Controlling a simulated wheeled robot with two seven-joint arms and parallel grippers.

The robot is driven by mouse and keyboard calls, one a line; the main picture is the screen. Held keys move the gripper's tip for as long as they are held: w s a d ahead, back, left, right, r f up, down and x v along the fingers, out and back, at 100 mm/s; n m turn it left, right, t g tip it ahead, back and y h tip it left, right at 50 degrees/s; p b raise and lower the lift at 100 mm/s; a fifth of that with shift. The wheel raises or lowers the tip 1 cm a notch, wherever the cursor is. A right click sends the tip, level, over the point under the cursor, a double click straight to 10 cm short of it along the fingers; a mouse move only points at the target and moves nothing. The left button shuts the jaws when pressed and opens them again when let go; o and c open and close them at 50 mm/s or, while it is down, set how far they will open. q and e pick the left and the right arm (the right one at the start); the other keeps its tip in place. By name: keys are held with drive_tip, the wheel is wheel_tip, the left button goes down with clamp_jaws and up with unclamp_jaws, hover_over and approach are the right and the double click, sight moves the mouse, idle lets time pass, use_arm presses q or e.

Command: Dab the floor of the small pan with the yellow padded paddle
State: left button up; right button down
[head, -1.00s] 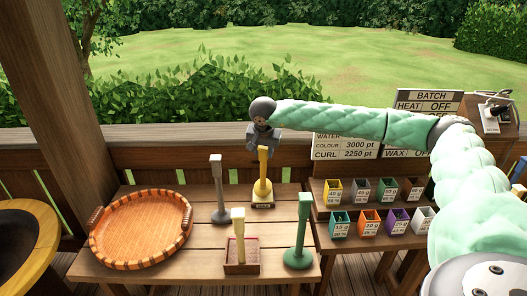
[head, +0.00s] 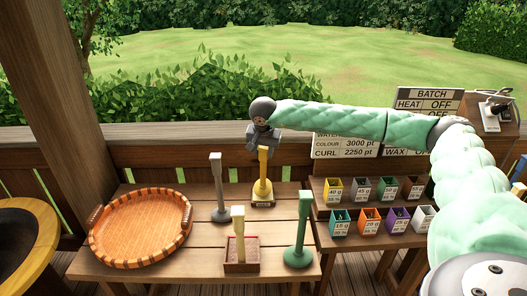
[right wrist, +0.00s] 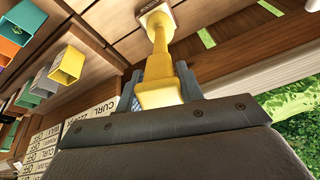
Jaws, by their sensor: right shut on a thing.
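The yellow padded paddle (head: 263,183) stands upright on its small labelled base at the back middle of the wooden table. My right gripper (head: 264,149) is above it, shut on the top of its handle. In the right wrist view the yellow paddle (right wrist: 160,60) runs from between my fingers (right wrist: 160,92) to its base. A round orange tray-like vessel with two side grips (head: 140,228) lies on the table's left. A dark pan with a yellow rim (head: 42,238) is cut off at the left edge. I cannot tell which is the small pan. My left gripper is not in view.
A grey stand (head: 218,190), a cream-handled tool in a brown box (head: 238,242) and a green stand (head: 300,235) stand near the yellow paddle. Several coloured bins (head: 370,222) sit on a rack at right.

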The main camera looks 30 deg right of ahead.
drive_tip(key=shift+f+b, duration=0.35)
drive_tip(key=shift+f, duration=0.05)
idle(0.5)
drive_tip(key=shift+f+b, duration=0.1)
drive_tip(key=shift+b, duration=0.25)
idle(1.9)
drive_tip(key=shift+r+p, duration=0.8)
drive_tip(key=shift+r, duration=2.8)
